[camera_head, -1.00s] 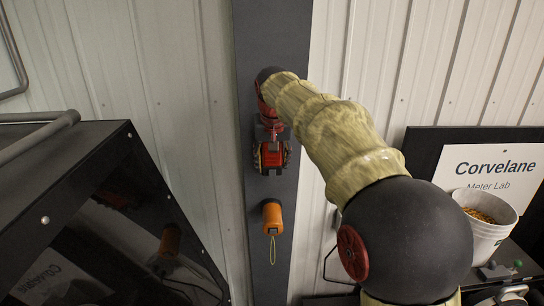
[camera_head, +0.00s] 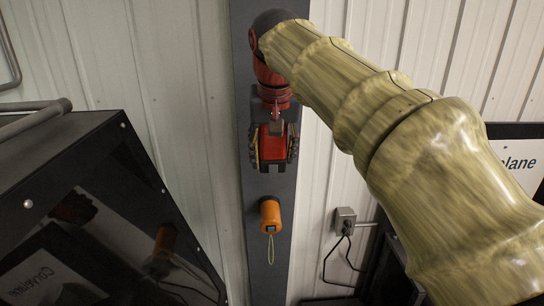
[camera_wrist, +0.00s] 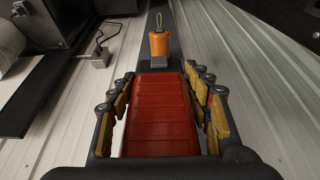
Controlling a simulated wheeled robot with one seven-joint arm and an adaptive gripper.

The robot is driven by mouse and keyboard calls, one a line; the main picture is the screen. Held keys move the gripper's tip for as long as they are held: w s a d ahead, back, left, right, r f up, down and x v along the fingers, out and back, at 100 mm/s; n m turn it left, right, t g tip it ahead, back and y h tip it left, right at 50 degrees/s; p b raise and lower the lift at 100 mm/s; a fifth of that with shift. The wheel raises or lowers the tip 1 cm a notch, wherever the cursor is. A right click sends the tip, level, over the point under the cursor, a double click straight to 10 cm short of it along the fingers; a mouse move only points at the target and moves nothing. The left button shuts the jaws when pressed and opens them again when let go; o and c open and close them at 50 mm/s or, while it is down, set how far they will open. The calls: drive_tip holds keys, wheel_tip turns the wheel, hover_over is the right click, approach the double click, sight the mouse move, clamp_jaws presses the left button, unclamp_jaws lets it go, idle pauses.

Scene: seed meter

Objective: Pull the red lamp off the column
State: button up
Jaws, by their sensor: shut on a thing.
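The red lamp (camera_wrist: 160,115), with a ribbed flat face, fills the space between the fingers of my gripper (camera_wrist: 163,92) in the wrist view. The padded fingers press along its two sides. In the head view my gripper (camera_head: 273,146) holds the red lamp (camera_head: 272,153) in front of the dark grey column (camera_head: 266,262). The lamp appears to stand out from the column; its back and any gap behind it are hidden.
An orange lamp (camera_head: 270,215) with a yellow cord loop sits lower on the column. A dark glossy cabinet (camera_head: 90,215) stands at left. A grey socket box (camera_head: 345,221) with cables is on the ribbed wall at right. A sign (camera_head: 520,163) is partly hidden by my arm.

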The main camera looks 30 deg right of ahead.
drive_tip(key=shift+s+a+f+b, duration=0.1)
drive_tip(key=shift+s+a+b, duration=0.25)
drive_tip(key=shift+s, duration=0.4)
drive_tip(key=shift+s+a+f+b, duration=0.1)
drive_tip(key=shift+s+a+b, duration=0.25)
drive_tip(key=shift+s, duration=0.4)
drive_tip(key=shift+s+a+f+b, duration=0.1)
drive_tip(key=shift+s+a+b, duration=0.25)
drive_tip(key=shift+s, duration=0.4)
